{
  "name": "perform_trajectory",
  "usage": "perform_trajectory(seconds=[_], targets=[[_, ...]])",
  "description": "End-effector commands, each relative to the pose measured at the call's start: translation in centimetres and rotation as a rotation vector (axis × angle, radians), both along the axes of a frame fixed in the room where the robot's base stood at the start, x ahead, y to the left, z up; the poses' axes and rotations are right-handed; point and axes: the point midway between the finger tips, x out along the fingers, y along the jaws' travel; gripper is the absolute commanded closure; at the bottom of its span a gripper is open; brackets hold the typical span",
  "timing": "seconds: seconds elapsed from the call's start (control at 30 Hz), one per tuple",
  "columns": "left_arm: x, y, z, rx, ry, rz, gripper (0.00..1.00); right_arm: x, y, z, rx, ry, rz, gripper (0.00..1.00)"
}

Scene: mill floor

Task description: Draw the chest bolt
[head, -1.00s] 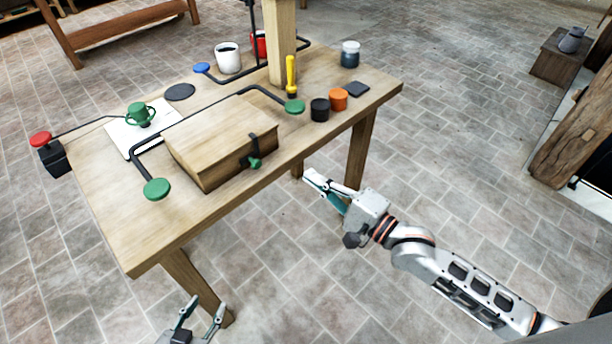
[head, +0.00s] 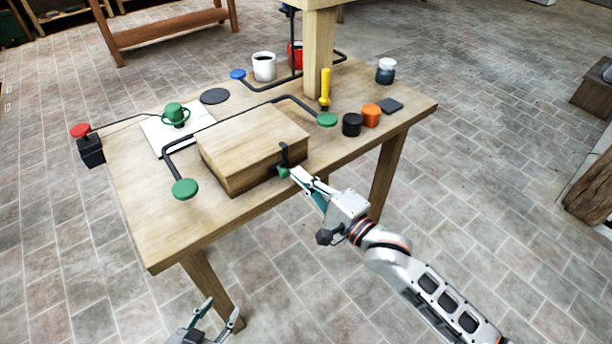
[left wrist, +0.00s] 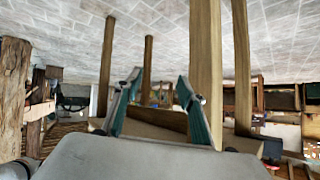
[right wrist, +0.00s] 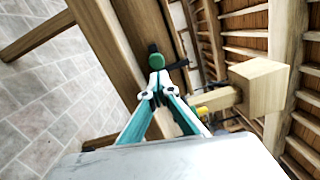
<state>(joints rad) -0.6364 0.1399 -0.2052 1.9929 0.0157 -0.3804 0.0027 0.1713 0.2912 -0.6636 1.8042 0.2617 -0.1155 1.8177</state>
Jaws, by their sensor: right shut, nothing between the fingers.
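The wooden chest (head: 250,140) sits shut on the table, with a black hasp (head: 285,155) on its front. The green bolt knob (head: 283,172) sticks out below the hasp; it also shows in the right wrist view (right wrist: 156,61), just beyond my fingertips. My right gripper (head: 294,174) is shut and empty, its tips right at the knob; I cannot tell whether they touch it. In the right wrist view its fingertips (right wrist: 158,80) meet. My left gripper (head: 222,310) is open and empty, low in front of the table; its spread fingers show in the left wrist view (left wrist: 158,100).
The table (head: 170,235) also holds a black rail with green knobs (head: 185,189), a green two-handled cup (head: 175,114), a white mug (head: 264,66), a yellow-handled tool (head: 325,88), and black (head: 352,125) and orange (head: 371,115) pots. A wooden post (head: 318,50) rises behind. The floor in front is clear.

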Motion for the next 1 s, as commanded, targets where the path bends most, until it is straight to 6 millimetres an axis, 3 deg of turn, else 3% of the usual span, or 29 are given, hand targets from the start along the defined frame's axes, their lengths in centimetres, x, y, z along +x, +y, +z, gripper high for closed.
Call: perform_trajectory(seconds=[0.17, 0.4, 0.5, 0.7, 1.0], targets=[[-0.2, 0.0, -0.2, 0.001, 0.006, 0.000, 0.60, -0.1, 0.1, 0.0, 0.000, 0.000, 0.000, 1.00], [0.2, -0.3, 1.9, -0.016, -0.007, 0.003, 0.60, -2.0, 2.7, 0.4, 0.004, 0.000, 0.000, 1.00], [-0.1, -0.4, 1.8, -0.022, -0.002, 0.003, 0.60, -2.4, 3.3, 0.3, 0.002, -0.001, -0.001, 1.00], [-0.8, -0.4, 0.7, -0.019, 0.019, 0.002, 0.60, -2.4, 3.3, 0.0, 0.000, 0.000, -0.001, 1.00], [-0.7, -0.4, 1.0, -0.018, 0.015, 0.002, 0.60, -2.3, 3.1, 0.0, -0.001, 0.000, -0.002, 1.00]])
